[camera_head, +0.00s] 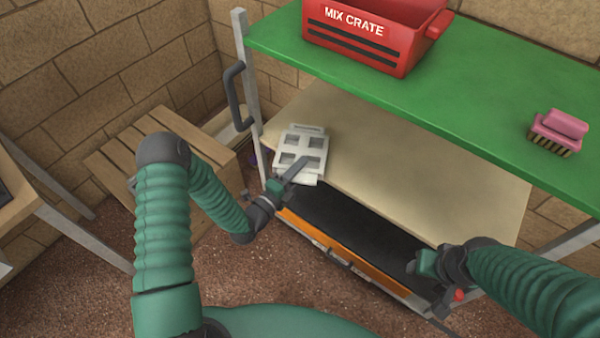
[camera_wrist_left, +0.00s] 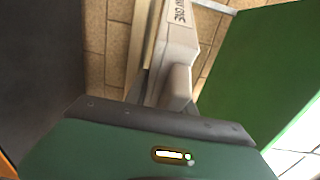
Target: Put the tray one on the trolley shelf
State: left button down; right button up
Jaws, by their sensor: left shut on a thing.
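The white tray one (camera_head: 301,146), with several square openings, is at the left end of the trolley's beige middle shelf (camera_head: 400,165). I cannot tell whether it rests on the shelf or is just above it. My left gripper (camera_head: 292,176) is shut on the tray's near edge. In the left wrist view the tray (camera_wrist_left: 179,45) shows edge-on with part of its lettering, between the fingers of the left gripper (camera_wrist_left: 165,95). My right gripper (camera_head: 425,265) is by the right front of the lower black level; its fingers are too unclear to read.
The green top shelf (camera_head: 470,110) overhangs the back of the beige shelf and carries a red mix crate (camera_head: 370,45) and a pink brush (camera_head: 557,132). A trolley post and handle (camera_head: 233,95) stand just left of the tray. A slatted wooden bench (camera_head: 125,165) is farther left. The beige shelf right of the tray is clear.

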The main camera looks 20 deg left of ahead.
pick_arm(q)
jog(key=shift+f, duration=0.9)
jog(key=shift+r, duration=0.1)
jog(key=c, duration=1.1)
grip_release()
jog(key=shift+o, duration=0.2)
